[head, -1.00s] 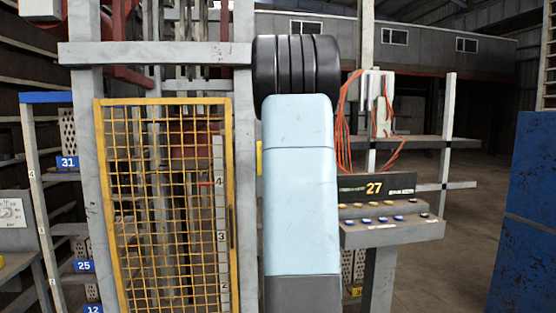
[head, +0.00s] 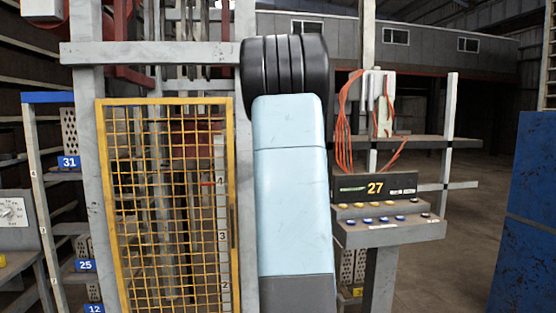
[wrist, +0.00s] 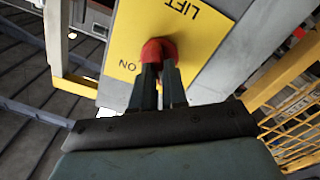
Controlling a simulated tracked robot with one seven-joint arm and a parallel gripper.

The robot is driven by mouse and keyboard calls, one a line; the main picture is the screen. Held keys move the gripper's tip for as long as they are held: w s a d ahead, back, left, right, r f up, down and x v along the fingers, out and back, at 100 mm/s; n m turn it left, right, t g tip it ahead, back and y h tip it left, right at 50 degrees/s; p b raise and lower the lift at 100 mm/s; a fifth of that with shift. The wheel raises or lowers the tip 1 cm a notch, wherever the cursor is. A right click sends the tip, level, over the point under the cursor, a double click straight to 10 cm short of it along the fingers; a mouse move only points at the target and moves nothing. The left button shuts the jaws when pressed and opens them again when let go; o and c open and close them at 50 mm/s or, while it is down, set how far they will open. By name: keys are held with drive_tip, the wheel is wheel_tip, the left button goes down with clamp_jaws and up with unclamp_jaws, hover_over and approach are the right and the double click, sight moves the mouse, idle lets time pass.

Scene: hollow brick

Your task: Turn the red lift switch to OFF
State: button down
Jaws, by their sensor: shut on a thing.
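The red lift switch (wrist: 158,49) shows in the wrist view on a yellow plate (wrist: 185,22) lettered LIFT and ON. The lettering appears tilted and upside down in this view. My gripper (wrist: 160,70) is shut on the red switch, with both dark fingers against it. The fingers hide part of the switch, and I cannot read an OFF mark. In the head view my pale blue arm stands in front of the post, and neither my gripper nor the switch can be seen there.
A yellow mesh gate (head: 165,200) stands left of my arm. A console (head: 390,230) with coloured buttons and a display reading 27 is on the right, with orange cables (head: 345,125) above. A blue panel (head: 530,200) is at the far right. Open floor lies between.

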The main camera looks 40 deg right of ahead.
drive_tip(key=shift+f+n, duration=0.25)
drive_tip(key=shift+n, duration=0.55)
drive_tip(key=c, duration=1.2)
unclamp_jaws()
drive_tip(key=shift+r, duration=0.1)
drive_tip(key=shift+o, duration=0.2)
drive_tip(key=shift+r, duration=0.1)
drive_tip(key=v, duration=1.3)
drive_tip(key=shift+s, duration=0.35)
drive_tip(key=shift+a, duration=0.15)
